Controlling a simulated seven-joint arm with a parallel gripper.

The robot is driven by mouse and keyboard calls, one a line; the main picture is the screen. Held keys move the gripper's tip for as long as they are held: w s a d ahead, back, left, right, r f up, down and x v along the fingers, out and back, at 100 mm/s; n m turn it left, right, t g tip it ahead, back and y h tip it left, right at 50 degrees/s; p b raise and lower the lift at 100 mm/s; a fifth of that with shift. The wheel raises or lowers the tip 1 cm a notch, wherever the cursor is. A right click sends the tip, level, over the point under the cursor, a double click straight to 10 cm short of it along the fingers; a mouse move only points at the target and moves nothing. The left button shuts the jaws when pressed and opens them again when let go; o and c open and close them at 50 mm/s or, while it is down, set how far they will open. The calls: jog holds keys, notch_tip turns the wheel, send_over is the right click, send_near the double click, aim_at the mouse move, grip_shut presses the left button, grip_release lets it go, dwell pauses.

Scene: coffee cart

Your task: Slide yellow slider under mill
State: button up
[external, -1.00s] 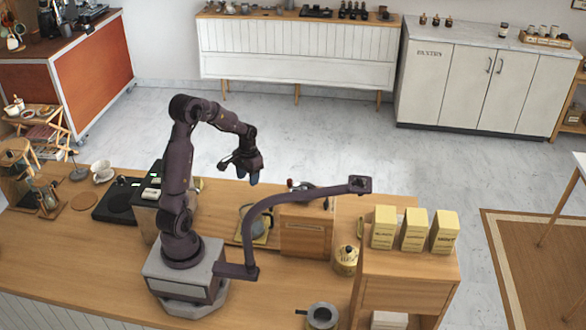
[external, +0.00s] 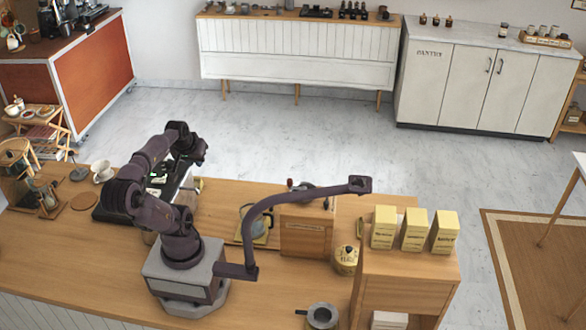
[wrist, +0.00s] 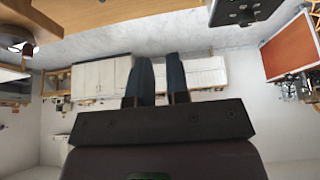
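The mill appears to be the wooden box (external: 305,238) with a drawer front and a dark crank on top, in the middle of the counter in the external view. Beside it on the left, a small yellow flat piece (external: 262,240) shows under a grey-blue round vessel; I cannot tell for certain that it is the slider. My gripper (external: 200,152) is raised above the left part of the counter, well apart from both. In the wrist view its two dark blue fingers (wrist: 159,66) stand apart with nothing between them. The mill and slider are not recognisable there.
A white cup (external: 102,171) and dark tray (external: 110,208) lie left. The front counter is mostly clear.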

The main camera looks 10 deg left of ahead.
jog(key=w+d+f+n+g, duration=0.1)
jog(key=w+f, duration=0.2)
jog(key=w+d+f+n+g+h, duration=0.1)
jog(key=w+f+g, duration=0.1)
jog(key=w+f, duration=0.1)
jog(key=w+d+f+n+g, duration=0.1)
jog(key=w+f+g, duration=0.1)
jog(key=w+f, duration=0.1)
jog(key=shift+w+h, duration=0.1)
jog(key=shift+h, duration=0.2)
grip_shut()
jog(key=w+d+f+n+g+h, duration=0.25)
jog(key=w+d+f+n, duration=0.25)
jog(key=w+f+n, duration=0.65)
jog(key=shift+n+t, duration=0.25)
jog(key=shift+t, duration=0.2)
jog(key=x, duration=1)
jog(key=shift+s+d, duration=0.15)
jog(key=shift+d, duration=0.05)
jog(key=shift+s+d+r, duration=0.1)
jog(key=shift+d, duration=0.5)
jog(key=shift+s+d+r, duration=0.1)
jog(key=shift+s+d, duration=0.05)
jog(key=shift+d, duration=0.45)
jog(key=shift+s+d, duration=0.15)
jog(key=shift+d, duration=0.4)
